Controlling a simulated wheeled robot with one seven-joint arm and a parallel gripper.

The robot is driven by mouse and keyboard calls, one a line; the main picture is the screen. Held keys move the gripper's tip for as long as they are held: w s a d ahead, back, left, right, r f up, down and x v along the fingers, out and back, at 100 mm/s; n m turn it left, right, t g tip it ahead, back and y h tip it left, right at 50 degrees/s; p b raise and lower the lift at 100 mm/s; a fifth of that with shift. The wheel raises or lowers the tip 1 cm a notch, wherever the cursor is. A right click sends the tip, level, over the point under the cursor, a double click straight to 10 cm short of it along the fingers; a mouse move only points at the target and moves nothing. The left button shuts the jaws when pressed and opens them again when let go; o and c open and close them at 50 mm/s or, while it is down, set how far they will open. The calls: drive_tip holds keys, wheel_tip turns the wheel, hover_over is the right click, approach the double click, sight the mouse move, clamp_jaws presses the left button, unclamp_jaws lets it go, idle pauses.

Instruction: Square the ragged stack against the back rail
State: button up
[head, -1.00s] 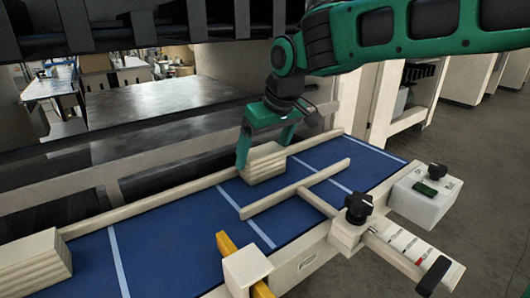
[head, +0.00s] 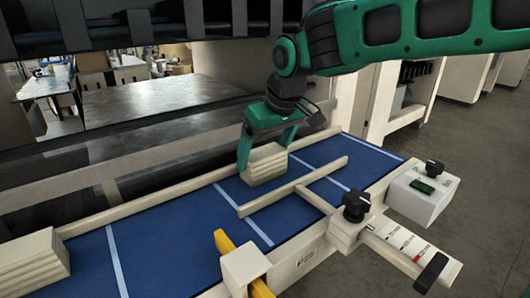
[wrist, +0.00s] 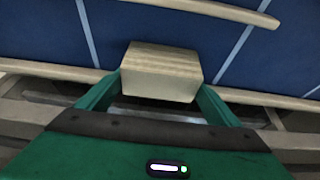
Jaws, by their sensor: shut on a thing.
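The stack (head: 267,164) is a small block of pale, layered sheets near the back rail (head: 180,189) on the blue bed. My gripper (head: 264,148) has a finger on each side of the stack and is shut on it. In the wrist view the stack (wrist: 160,72) sits between the two green fingers (wrist: 160,92), close to the rail (wrist: 262,98). In the head view its layers look fairly even. Whether its back face touches the rail is hidden.
A second layered stack (head: 32,265) lies at the left end of the bed (head: 175,230). A cream cross-shaped guide (head: 292,187) stands in front of the gripped stack. A yellow piece with a cream block (head: 245,268), a black knob (head: 356,205) and a control box (head: 422,190) line the front edge.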

idle(0.3)
drive_tip(key=o, duration=0.9)
drive_tip(key=shift+o, duration=0.2)
